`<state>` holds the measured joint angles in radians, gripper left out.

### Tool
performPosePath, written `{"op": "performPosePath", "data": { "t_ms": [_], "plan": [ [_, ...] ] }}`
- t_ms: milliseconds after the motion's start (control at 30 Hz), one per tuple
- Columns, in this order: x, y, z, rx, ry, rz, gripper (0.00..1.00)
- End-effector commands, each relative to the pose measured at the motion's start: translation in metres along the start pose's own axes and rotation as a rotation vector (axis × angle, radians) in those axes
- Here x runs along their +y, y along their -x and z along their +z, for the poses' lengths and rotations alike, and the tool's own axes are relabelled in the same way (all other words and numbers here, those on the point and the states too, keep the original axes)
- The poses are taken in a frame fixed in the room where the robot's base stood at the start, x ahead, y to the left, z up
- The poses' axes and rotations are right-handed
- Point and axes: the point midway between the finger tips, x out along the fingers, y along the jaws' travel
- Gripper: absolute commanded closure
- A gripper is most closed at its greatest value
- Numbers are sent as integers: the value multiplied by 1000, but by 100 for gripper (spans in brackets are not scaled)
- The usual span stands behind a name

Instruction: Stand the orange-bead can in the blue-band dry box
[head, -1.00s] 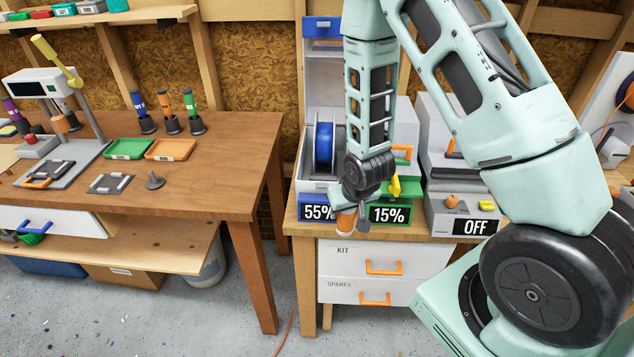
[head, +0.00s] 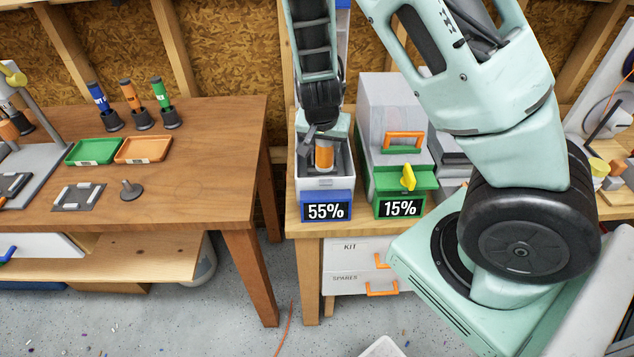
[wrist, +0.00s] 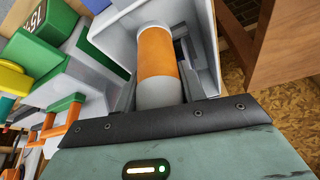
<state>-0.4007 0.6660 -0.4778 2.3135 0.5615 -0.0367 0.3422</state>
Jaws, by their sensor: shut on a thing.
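The can with the orange band (head: 324,156) is upright in my gripper (head: 323,146). My gripper is shut on it, and the can also shows between the fingers in the wrist view (wrist: 158,58). The blue-band dry box (head: 326,184) has a blue front with a 55% display and is open at the top. The can is within the outline of its opening, behind the front wall. I cannot tell whether its base touches the box floor. White box walls flank the can in the wrist view (wrist: 108,42). My arm hides the back of the box.
The green-band dry box (head: 400,183), showing 15%, stands close on the right with a yellow latch and an orange handle. A grey box is farther right, partly behind my arm. The wooden workbench (head: 190,190) is at the left, across a gap.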

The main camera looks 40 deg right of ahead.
Motion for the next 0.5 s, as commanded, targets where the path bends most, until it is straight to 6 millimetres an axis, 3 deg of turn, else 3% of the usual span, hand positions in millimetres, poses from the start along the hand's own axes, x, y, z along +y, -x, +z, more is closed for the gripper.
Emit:
{"op": "performPosePath", "data": {
  "t_ms": [200,500],
  "plan": [
    [1,-36,14,-3,-2,3,86],
    [1,-66,28,-3,0,3,86]
  ]
}}
